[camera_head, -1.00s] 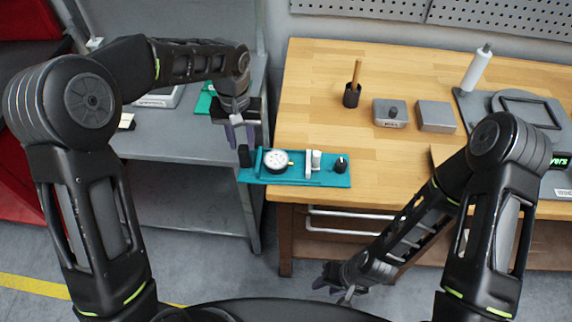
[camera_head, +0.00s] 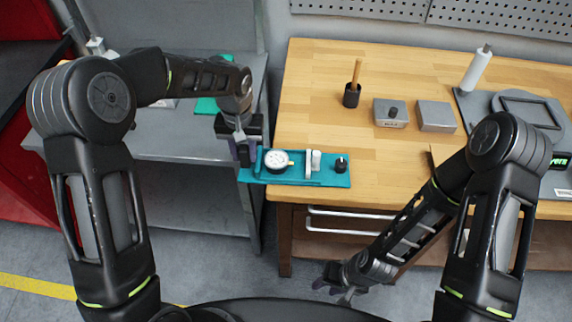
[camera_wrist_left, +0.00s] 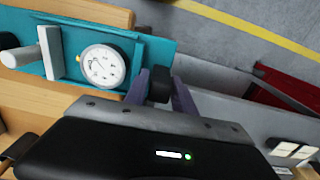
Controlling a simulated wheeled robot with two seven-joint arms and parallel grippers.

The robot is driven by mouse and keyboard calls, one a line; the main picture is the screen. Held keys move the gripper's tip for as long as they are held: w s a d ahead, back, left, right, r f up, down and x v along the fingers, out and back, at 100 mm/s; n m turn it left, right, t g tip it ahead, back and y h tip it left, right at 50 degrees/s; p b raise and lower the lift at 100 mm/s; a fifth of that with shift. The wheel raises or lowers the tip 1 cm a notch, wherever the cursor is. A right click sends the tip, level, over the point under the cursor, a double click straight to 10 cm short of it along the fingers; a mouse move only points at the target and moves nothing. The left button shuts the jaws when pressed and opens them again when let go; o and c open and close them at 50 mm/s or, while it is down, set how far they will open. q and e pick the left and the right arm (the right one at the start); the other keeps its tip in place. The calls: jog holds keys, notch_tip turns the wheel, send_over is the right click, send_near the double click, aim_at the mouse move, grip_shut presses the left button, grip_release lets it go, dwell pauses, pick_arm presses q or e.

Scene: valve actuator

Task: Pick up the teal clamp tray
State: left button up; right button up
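The teal clamp tray (camera_head: 300,179) lies at the front left edge of the wooden workbench, its left end sticking out past the edge. It carries a round white dial gauge (camera_head: 276,160), a pale upright block and a black knob (camera_head: 341,164). My left gripper (camera_head: 245,158) is at the tray's left end, pointing down. In the left wrist view its two fingers (camera_wrist_left: 160,90) stand apart on either side of a black knob (camera_wrist_left: 160,84) at the tray's end; contact cannot be made out. My right gripper (camera_head: 340,288) hangs low in front of the bench, away from the tray, its fingers apart.
On the workbench (camera_head: 310,110) stand a black cup (camera_head: 352,94) with a wooden handle, grey blocks (camera_head: 436,116) and a device with a white roll (camera_head: 476,69). A grey shelf (camera_head: 180,146) with another teal item (camera_head: 206,105) is at the left.

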pick_arm(q)
jog(key=shift+c, duration=0.4)
grip_shut()
dwell(1.2)
